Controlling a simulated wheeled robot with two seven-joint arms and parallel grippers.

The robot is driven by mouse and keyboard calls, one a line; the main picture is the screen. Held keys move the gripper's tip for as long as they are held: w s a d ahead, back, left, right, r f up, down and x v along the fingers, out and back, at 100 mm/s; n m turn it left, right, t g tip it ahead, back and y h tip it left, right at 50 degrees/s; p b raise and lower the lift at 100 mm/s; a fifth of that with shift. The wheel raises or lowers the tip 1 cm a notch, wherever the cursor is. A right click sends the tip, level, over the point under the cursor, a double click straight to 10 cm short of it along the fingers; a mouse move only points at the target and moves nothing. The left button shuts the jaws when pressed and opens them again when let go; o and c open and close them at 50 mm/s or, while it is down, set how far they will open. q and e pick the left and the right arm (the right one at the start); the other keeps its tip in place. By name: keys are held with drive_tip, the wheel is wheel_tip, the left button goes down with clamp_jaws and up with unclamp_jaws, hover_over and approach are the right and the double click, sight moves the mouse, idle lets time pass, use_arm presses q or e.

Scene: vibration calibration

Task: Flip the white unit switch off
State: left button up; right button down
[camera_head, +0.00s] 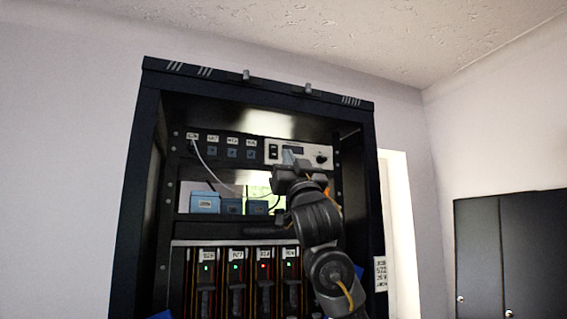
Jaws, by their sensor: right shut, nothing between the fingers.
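The white unit (312,148) is a pale panel in the upper right of the black rack. It has a black rocker switch (273,152) at its left end, a dark display strip and a round black knob (321,158) at its right. My right gripper (289,158) is shut and empty, in front of the unit's lower middle, just right of the switch. It hides part of the panel's lower edge. I cannot tell whether the fingertips touch the panel, or which way the switch is set. My left gripper is not in view.
A black panel (222,147) with labelled sockets and a white cable (204,164) is left of the unit. Blue boxes (205,203) sit on the shelf below. Modules with green and red lights (236,268) fill the lower rack. The rack frame (371,200) bounds the right side.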

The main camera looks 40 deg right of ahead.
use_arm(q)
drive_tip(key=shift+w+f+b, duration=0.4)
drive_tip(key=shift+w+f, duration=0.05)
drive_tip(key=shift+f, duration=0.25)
use_arm(e)
drive_tip(key=s+f, duration=0.1)
drive_tip(key=s, duration=0.1)
drive_tip(key=shift+s+a+f, duration=0.3)
drive_tip(key=shift+s+f, duration=0.05)
drive_tip(key=shift+s, duration=0.1)
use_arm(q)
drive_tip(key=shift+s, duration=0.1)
use_arm(e)
drive_tip(key=shift+d, duration=0.15)
